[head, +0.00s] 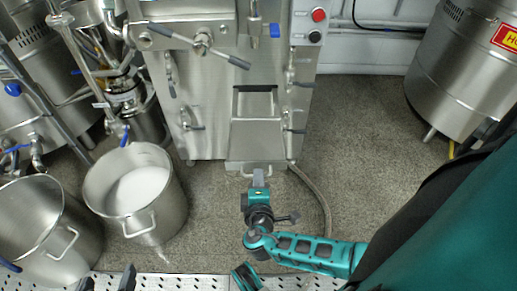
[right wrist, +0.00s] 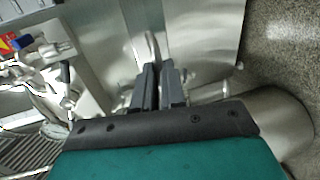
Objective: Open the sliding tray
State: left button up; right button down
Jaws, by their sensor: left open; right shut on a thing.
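The sliding tray (head: 257,138) is a grey metal panel low on the front of the steel machine (head: 215,105), below a rectangular opening (head: 256,101). Its front lip carries a small handle (head: 245,174). My right gripper (head: 259,178) is at this handle, shut on it; the fingers cover part of it. In the right wrist view my right gripper (right wrist: 160,72) has its dark fingers close together against the bright metal. How far the tray is out is hard to tell. My left gripper (head: 107,281) shows only its fingertips at the bottom edge, apart and empty.
A steel pot with white contents (head: 172,208) and an empty steel pot (head: 75,242) stand on the left. A hose (head: 322,195) curves along the floor right of the tray. A large steel vessel (head: 455,75) stands at upper right. The floor (head: 365,135) between is clear.

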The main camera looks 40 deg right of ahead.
pick_arm(q)
jog(key=shift+r, duration=0.1)
dwell(0.3)
pick_arm(e)
jog(key=c, duration=1.2)
grip_release()
jog(key=shift+s, duration=0.1)
